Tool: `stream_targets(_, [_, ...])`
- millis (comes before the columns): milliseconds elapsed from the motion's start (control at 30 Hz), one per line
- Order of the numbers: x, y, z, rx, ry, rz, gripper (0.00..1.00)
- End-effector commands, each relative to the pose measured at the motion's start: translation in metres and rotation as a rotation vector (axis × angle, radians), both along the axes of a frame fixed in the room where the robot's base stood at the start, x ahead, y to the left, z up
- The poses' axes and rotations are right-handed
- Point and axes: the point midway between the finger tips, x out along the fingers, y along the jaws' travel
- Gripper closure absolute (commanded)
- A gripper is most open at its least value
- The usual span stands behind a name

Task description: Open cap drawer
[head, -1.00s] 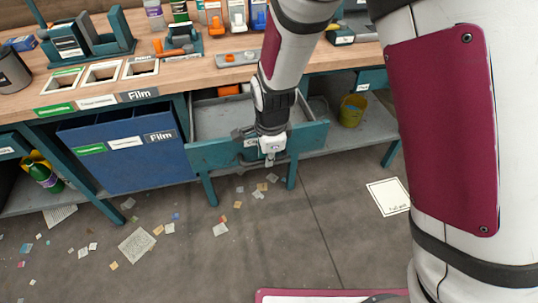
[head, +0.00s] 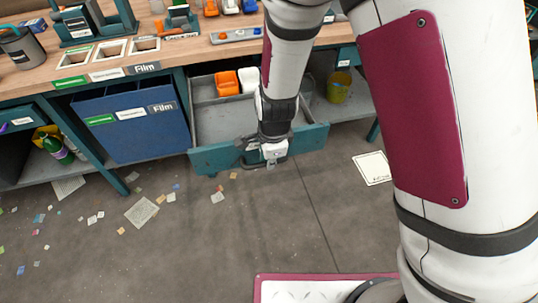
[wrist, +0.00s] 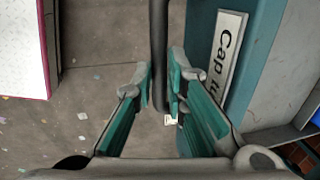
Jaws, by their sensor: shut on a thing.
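The cap drawer (head: 215,157) is pulled well out from under the bench, with its teal front toward me and its grey tray uncovered. In the wrist view its front (wrist: 262,60) carries a white label (wrist: 228,48) reading "Cap tr", the rest cut off. My gripper (head: 268,163) is at the drawer front. In the wrist view my gripper (wrist: 161,82) is shut on the dark drawer handle (wrist: 158,40), a bar between its two teal-padded fingers. My forearm hides part of the drawer's right side.
Orange (head: 227,83) and white (head: 249,80) items lie at the back of the drawer. A blue bin (head: 135,135) labelled "Film" stands to its left. A yellow bucket (head: 339,88) is on the lower shelf. Scraps litter the floor, otherwise open in front.

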Motion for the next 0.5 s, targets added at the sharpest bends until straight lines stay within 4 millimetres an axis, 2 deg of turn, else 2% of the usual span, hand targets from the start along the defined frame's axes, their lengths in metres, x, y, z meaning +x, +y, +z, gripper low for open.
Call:
stream_targets(300, [0.0002, 0.0001, 0.0004, 0.0, -0.001, 0.0, 1.0])
stream_targets(333, [0.0002, 0.0001, 0.0004, 0.0, -0.001, 0.0, 0.8])
stream_targets(400, [0.0002, 0.0001, 0.0004, 0.0, -0.001, 0.0, 0.67])
stream_targets(500, [0.0001, 0.0001, 0.0003, 0.0, -0.001, 0.0, 0.67])
